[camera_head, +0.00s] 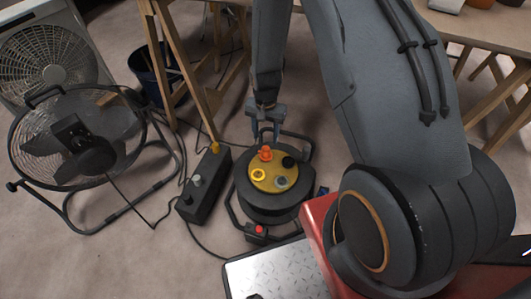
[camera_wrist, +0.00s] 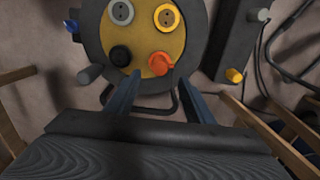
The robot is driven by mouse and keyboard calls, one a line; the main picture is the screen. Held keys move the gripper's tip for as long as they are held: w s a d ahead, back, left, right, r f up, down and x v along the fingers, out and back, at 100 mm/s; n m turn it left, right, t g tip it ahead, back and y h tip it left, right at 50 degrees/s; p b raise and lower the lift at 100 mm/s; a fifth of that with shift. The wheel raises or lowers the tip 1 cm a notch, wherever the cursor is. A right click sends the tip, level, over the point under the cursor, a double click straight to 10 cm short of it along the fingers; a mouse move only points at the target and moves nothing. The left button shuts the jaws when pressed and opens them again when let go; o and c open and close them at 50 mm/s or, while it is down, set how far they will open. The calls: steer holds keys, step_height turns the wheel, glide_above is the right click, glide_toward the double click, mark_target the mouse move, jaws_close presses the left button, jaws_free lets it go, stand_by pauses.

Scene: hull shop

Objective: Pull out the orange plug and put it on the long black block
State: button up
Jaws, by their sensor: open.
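The orange plug (camera_head: 265,153) sits in the yellow face (camera_head: 271,174) of a round black cable reel (camera_head: 262,210). In the wrist view the orange plug (camera_wrist: 160,64) is at the lower right of the reel face, with a black plug or socket (camera_wrist: 121,56) left of it. My gripper (camera_head: 265,132) is above the reel, just behind the orange plug; in the wrist view its open fingers (camera_wrist: 151,82) reach toward the plug with nothing between them. The long black block (camera_head: 204,187) lies on the floor left of the reel, with a grey plug (camera_head: 196,180) and a yellow plug (camera_head: 214,147) on it.
A floor fan (camera_head: 93,150) and a white box fan (camera_head: 45,60) stand at the left. Cables run across the floor around the block and reel. Wooden trestle legs (camera_head: 190,75) and a dark bucket (camera_head: 155,75) are behind.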

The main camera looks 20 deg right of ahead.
mark_target(266, 148)
steer(key=shift+f, duration=0.15)
steer(key=shift+f+b, duration=2.75)
steer(key=shift+f, duration=1.6)
steer(key=shift+p, duration=0.5)
jaws_close()
steer(key=shift+r+p, duration=2.25)
steer(key=shift+r, duration=0.8)
